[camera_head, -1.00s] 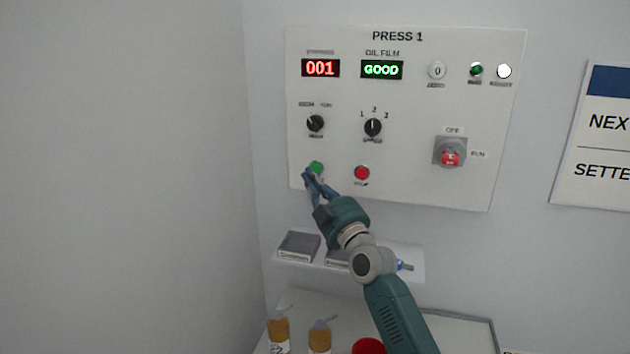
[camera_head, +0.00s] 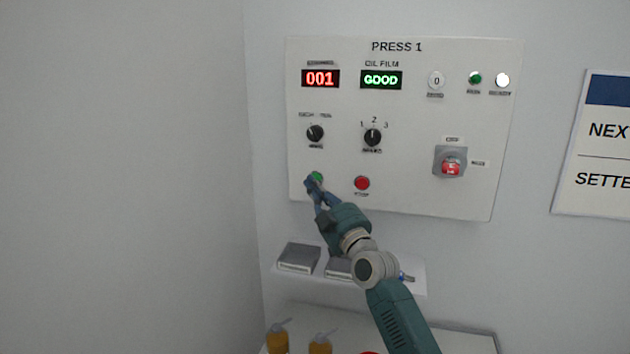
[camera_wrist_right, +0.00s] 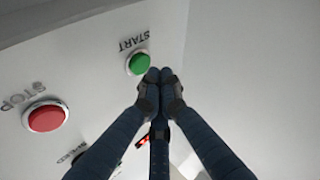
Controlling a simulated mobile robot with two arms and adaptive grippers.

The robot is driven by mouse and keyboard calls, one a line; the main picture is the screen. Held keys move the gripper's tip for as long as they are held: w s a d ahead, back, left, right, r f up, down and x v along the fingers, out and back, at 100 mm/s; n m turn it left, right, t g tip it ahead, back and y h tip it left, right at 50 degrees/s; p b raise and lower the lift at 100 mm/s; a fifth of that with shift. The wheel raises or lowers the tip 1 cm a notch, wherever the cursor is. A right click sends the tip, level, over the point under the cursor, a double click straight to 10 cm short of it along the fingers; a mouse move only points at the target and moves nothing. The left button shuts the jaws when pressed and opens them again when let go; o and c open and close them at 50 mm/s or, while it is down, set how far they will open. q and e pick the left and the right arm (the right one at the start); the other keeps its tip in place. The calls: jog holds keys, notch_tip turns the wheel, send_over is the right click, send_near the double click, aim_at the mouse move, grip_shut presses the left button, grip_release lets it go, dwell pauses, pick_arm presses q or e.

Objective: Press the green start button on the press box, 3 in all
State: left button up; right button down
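The press box (camera_head: 420,150) is a pale wall panel marked PRESS 1. Its green start button (camera_head: 318,176) is at the lower left, partly covered by my fingers in the head view. The red counter display (camera_head: 320,79) reads 001. My left gripper is out of view.
A red stop button (camera_head: 362,183) sits right of the start button. Below are a shelf with grey boxes (camera_head: 299,257) and amber bottles (camera_head: 278,342). A sign (camera_head: 605,145) hangs right.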

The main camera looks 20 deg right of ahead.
dwell(0.7)
jog(key=shift+w+d+b, duration=0.25)
jog(key=shift+w+b, duration=0.1)
jog(key=shift+b, duration=0.1)
jog(key=shift+w+d+b, duration=0.2)
jog(key=shift+w+b, duration=0.1)
jog(key=shift+b, duration=0.2)
dwell(0.4)
jog(key=shift+r, duration=0.1)
jog(key=shift+s+a+p, duration=0.4)
jog(key=shift+s+p, duration=0.3)
jog(key=shift+p, duration=0.15)
